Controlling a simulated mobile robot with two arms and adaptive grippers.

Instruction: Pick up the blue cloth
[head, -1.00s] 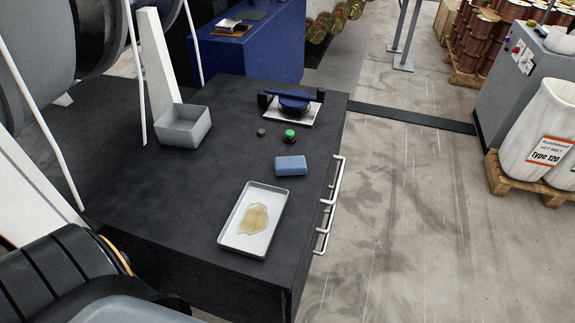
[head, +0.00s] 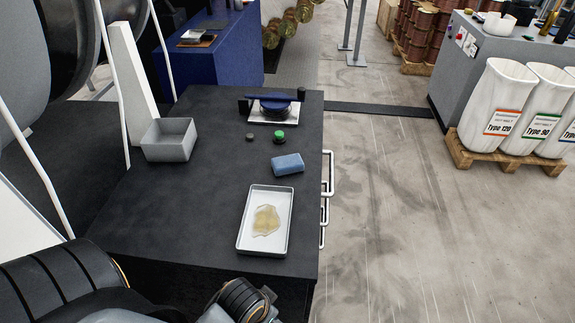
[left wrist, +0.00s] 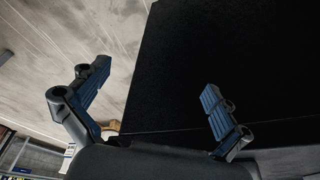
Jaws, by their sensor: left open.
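The blue cloth (head: 287,164) is a small folded block lying flat on the black bench top (head: 185,215). It lies behind the white tray (head: 240,236) and close to the bench's right edge. In the left wrist view my left gripper (left wrist: 155,98) has its two fingers wide apart with nothing between them. That view shows the dark side of a bench and the floor, and the cloth does not show in it. In the head view part of my arm is at the bottom left, and no gripper fingers can be made out there. My right gripper is not seen.
The tray holds a yellowish stain or spill (head: 266,220). Behind the cloth are a green button (head: 279,134), a dark knob (head: 250,137) and a blue-topped device (head: 275,104) on a white plate. A grey box (head: 169,139) stands at left. Metal handles (head: 327,175) jut from the bench's right side.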

